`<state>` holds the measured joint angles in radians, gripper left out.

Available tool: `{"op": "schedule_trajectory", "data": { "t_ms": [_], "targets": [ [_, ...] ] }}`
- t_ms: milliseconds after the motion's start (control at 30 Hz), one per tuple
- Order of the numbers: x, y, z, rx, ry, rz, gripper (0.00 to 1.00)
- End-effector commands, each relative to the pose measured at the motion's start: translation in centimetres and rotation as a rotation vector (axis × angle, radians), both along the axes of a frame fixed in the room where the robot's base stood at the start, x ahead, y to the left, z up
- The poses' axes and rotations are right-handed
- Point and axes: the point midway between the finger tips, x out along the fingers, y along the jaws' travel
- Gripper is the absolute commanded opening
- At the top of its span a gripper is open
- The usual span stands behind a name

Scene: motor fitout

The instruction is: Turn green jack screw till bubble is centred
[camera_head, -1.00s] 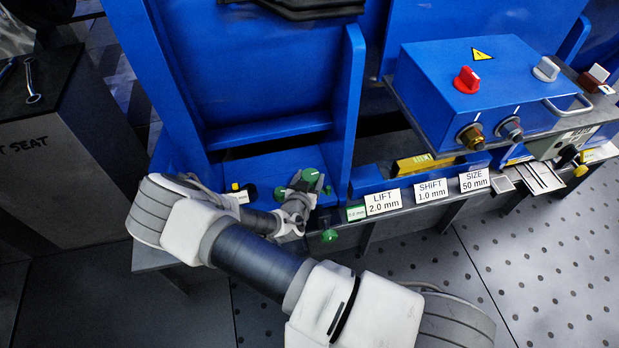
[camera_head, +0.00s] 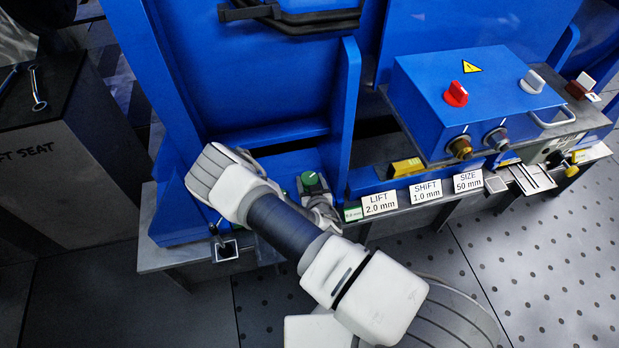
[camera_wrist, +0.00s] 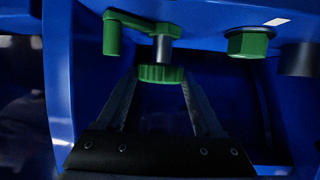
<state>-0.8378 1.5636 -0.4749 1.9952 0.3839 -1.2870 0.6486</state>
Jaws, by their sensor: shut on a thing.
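The green jack screw shows in the wrist view as a round ribbed green knob (camera_wrist: 161,74) on a grey shaft, with a green crank-like part (camera_wrist: 113,35) beside it. My gripper (camera_wrist: 160,82) has one finger at each side of the ribbed knob and is shut on it. I cannot make out a bubble in either view.
A green hex nut (camera_wrist: 250,42) is right of the knob. Blue walls stand close around the gripper. A blue control box (camera_head: 475,100) and labelled plates, including LIFT 2.0 mm (camera_head: 380,203), are to the right. A small black lever (camera_head: 217,234) stands at the left.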

Motion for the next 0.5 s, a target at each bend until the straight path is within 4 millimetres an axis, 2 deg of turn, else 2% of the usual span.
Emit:
{"op": "schedule_trajectory", "data": {
  "t_ms": [333, 367, 500],
  "targets": [
    [-0.02, -0.04, 0.02, 0.001, -0.002, 0.012, 0.13],
    [-0.01, -0.04, 0.03, 0.001, -0.002, 0.012, 0.70],
    [-0.01, -0.03, 0.03, 0.001, -0.001, 0.012, 0.96]
  ]
}}
